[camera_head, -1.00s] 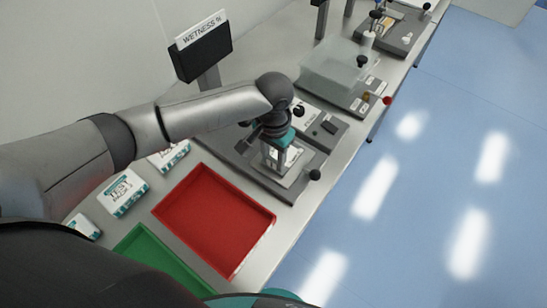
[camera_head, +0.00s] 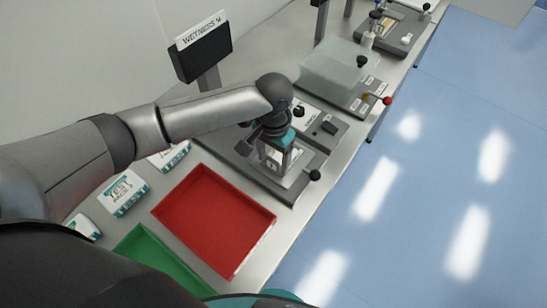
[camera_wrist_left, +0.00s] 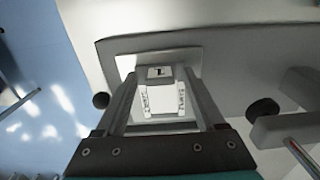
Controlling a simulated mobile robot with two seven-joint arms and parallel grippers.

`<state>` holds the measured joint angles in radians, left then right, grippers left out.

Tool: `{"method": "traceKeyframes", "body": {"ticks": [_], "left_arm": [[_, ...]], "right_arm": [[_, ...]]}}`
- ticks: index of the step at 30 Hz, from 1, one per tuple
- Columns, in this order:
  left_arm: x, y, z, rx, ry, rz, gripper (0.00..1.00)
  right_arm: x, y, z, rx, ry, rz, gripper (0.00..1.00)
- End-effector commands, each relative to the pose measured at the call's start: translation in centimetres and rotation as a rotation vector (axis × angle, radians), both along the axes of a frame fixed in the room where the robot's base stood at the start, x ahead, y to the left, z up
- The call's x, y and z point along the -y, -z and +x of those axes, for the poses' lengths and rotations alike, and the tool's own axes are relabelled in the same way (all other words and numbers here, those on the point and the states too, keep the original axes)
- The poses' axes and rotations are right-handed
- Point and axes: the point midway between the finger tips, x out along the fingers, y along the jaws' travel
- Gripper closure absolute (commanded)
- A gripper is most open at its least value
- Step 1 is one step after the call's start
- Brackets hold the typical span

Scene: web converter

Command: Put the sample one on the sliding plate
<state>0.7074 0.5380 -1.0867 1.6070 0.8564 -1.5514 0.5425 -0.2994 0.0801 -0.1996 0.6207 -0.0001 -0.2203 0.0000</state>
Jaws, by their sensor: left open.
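My left gripper (camera_head: 275,170) is open and low over a dark grey test device (camera_head: 232,153) on the bench. In the left wrist view, the left gripper (camera_wrist_left: 160,80) has its two fingers apart, one on each side of a white sample (camera_wrist_left: 160,103). The sample bears "SAMPLE" lettering on its sides and a "1" label at its far end. The sample appears to lie on the light plate (camera_wrist_left: 122,64) of the device. I cannot tell whether the fingers touch it. In the head view the gripper mostly hides the sample. My right gripper is not in view.
A red tray (camera_head: 213,218) and a green tray (camera_head: 150,252) lie in front, with several white test packs (camera_head: 124,192) to their left. A "WETNESS %" display (camera_head: 201,50) stands behind. A clear-covered device (camera_head: 340,68) stands farther along the bench.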

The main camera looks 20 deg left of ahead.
Motion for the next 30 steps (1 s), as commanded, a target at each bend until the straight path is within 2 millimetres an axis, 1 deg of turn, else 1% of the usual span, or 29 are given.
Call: {"method": "traceKeyframes", "body": {"ticks": [5, 12, 16, 21, 30], "left_arm": [[0.1, -2.9, 0.1, 0.003, 0.002, -0.002, 0.29], [0.0, -8.2, 0.1, 0.003, 0.001, -0.002, 0.29], [0.0, -10.3, 0.1, 0.002, -0.001, -0.002, 0.29], [0.0, -11.8, 0.0, 0.001, 0.0, 0.0, 0.29], [0.0, -12.0, 0.0, 0.0, 0.0, -0.001, 0.29]], "right_arm": [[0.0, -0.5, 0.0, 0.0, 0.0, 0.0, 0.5], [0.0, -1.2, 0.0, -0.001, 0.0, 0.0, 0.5], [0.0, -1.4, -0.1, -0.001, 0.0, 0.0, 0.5], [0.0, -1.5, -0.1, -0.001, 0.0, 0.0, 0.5], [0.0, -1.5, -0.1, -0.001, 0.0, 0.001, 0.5]]}}
